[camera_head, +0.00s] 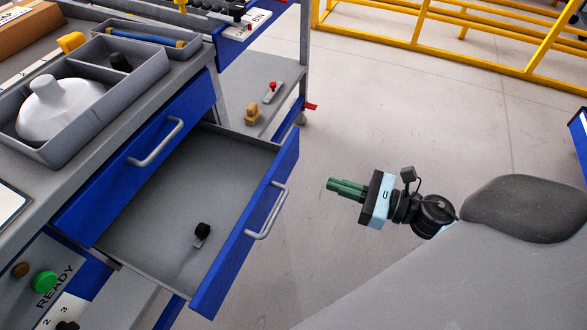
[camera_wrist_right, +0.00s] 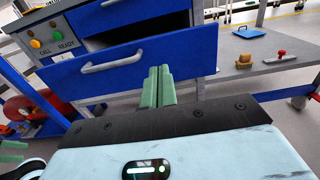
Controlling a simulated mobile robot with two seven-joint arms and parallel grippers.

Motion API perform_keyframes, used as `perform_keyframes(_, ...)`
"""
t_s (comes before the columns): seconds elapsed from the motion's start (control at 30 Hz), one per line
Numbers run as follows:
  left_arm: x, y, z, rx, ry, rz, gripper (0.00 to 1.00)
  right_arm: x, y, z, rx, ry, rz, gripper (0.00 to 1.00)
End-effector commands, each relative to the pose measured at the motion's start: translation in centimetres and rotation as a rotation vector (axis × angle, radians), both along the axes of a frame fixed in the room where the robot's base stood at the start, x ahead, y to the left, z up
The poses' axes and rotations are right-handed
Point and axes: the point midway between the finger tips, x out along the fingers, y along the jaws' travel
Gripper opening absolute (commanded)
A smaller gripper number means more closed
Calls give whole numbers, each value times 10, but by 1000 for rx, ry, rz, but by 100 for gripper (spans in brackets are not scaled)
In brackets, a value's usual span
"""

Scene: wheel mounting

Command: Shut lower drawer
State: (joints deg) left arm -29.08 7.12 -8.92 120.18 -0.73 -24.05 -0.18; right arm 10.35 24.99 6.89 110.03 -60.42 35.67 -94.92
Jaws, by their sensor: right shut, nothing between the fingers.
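The lower drawer (camera_head: 244,245) is pulled open, its blue front and grey handle (camera_head: 267,212) standing out from the workbench. A small black-topped object (camera_head: 202,233) lies on its grey floor. The closed upper drawer (camera_head: 105,185) is above it. My right gripper (camera_head: 332,187) is shut and empty, to the right of the handle and apart from it. In the right wrist view its green fingers (camera_wrist_right: 158,88) overlap the lower drawer front (camera_wrist_right: 190,58). Green fingers, apparently my left gripper (camera_wrist_right: 10,152), show at that view's lower left edge; their opening is unclear.
A grey divided tray (camera_head: 150,75) with a white domed part (camera_head: 55,108) stands on the bench top. A low shelf (camera_head: 285,75) behind the drawer holds small parts. A yellow rail (camera_head: 450,55) runs along the back. The floor right of the drawer is clear.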

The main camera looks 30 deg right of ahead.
Motion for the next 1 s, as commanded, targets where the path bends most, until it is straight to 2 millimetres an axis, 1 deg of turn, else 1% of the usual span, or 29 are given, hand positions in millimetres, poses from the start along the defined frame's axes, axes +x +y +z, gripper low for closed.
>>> perform_keyframes(0.03, -1, 0, 2, 0, 2, 1, 51, 9, 6, 2, 1, -4, 1, 0)
perform_keyframes(0.2, -5, 0, 4, -1, 9, 1, 51, 34, 26, 3, 2, -4, 0, 0)
perform_keyframes(0.4, -6, 0, 7, -1, 9, 1, 51, 62, 47, 2, 2, -2, -1, 0)
perform_keyframes(0.5, -5, 0, 9, -2, 8, 2, 51, 72, 56, 2, 3, -2, 0, 0)
perform_keyframes(0.7, -5, 0, 11, -2, 6, 4, 51, 83, 64, 0, 1, 1, -2, 0)
perform_keyframes(1.0, -5, 0, 11, -3, 6, 6, 51, 84, 66, 0, 2, 1, -1, 0)
